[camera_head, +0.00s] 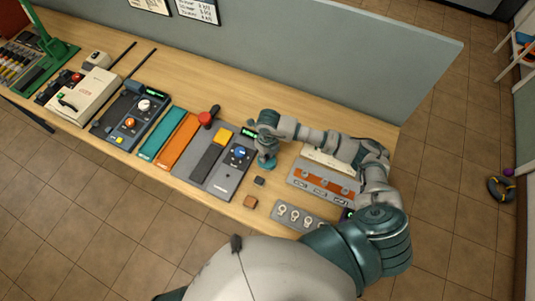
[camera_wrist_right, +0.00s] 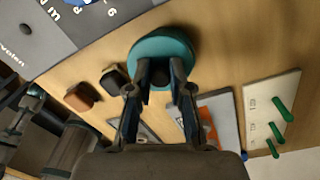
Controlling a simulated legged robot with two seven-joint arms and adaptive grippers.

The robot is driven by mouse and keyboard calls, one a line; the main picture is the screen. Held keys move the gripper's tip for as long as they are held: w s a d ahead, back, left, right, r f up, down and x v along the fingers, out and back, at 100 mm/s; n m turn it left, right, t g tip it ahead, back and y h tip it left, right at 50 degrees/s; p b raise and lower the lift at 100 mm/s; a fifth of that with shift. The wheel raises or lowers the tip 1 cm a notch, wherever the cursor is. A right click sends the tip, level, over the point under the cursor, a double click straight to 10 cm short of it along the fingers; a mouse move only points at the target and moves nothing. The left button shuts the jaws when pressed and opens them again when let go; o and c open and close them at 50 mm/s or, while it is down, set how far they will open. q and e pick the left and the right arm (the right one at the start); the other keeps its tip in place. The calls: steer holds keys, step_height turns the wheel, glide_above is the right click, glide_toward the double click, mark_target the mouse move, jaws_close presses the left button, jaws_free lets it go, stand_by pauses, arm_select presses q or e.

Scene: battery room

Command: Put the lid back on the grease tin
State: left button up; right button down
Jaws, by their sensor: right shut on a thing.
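My right gripper (camera_head: 266,158) reaches in from the right and points down at the table, right of the grey control panel. In the right wrist view its two fingers (camera_wrist_right: 160,85) are shut on a dark knob in the middle of a round teal lid (camera_wrist_right: 150,47). The lid's teal edge also shows under the gripper in the head view (camera_head: 267,164). I cannot make out the grease tin's body separately, and cannot tell whether it is beneath the lid. My left gripper is not in view.
A small black block (camera_head: 259,181) and a brown block (camera_head: 250,201) lie nearby. The grey control panel (camera_head: 222,180) is to the left, with a red-knobbed item (camera_head: 207,118) behind. A tray with an orange strip (camera_head: 318,180) and a plate of bulb-like items (camera_head: 293,215) are to the right.

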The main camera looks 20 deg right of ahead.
steer(key=shift+a, duration=0.4)
steer(key=shift+a+r, duration=0.1)
steer(key=shift+a, duration=0.25)
steer(key=shift+d, duration=0.55)
steer(key=shift+d+f, duration=0.2)
steer(key=shift+d, duration=0.2)
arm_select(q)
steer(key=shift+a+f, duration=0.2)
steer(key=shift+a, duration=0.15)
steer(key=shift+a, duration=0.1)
arm_select(e)
steer(key=shift+f+b, duration=0.1)
steer(key=shift+b, duration=0.2)
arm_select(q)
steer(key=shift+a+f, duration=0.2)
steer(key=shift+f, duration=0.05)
arm_select(e)
steer(key=shift+d+f, duration=0.1)
steer(key=shift+d, duration=0.55)
steer(key=shift+a, duration=0.5)
